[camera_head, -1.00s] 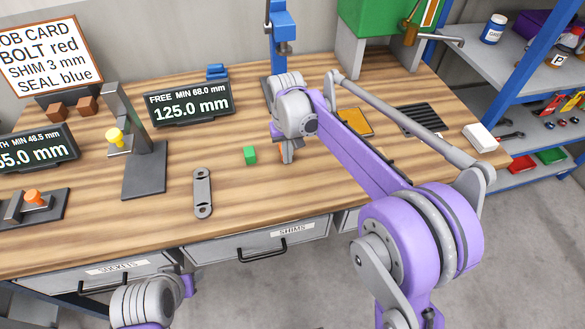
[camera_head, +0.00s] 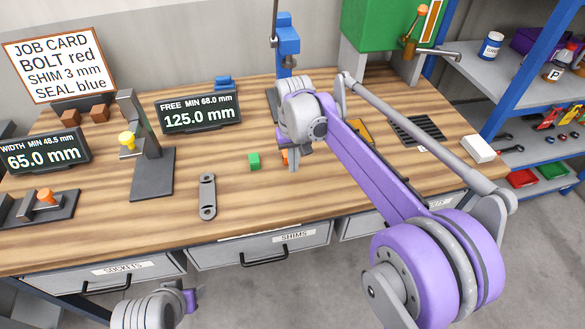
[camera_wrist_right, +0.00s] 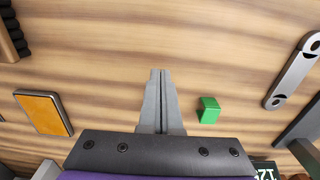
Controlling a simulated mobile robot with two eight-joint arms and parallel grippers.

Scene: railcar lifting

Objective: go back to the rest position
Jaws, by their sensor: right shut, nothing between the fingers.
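My right gripper (camera_head: 294,168) is above the middle of the wooden workbench (camera_head: 110,225), to the right of a small green block (camera_head: 254,160). It is shut and empty. In the right wrist view its two fingers (camera_wrist_right: 160,75) lie together, pointing at bare wood, with the green block (camera_wrist_right: 208,110) apart from them on the right. A bit of something orange shows behind the right gripper in the head view. At the lower left, part of my left arm (camera_head: 145,308) shows in front of the drawers; its gripper fingers cannot be seen.
A grey link plate (camera_head: 207,196) lies left of the block. A stand with a yellow knob (camera_head: 127,139), a display reading 125.0 mm (camera_head: 200,113) and a blue press (camera_head: 288,40) stand farther back. A white box (camera_head: 478,149) is at the right.

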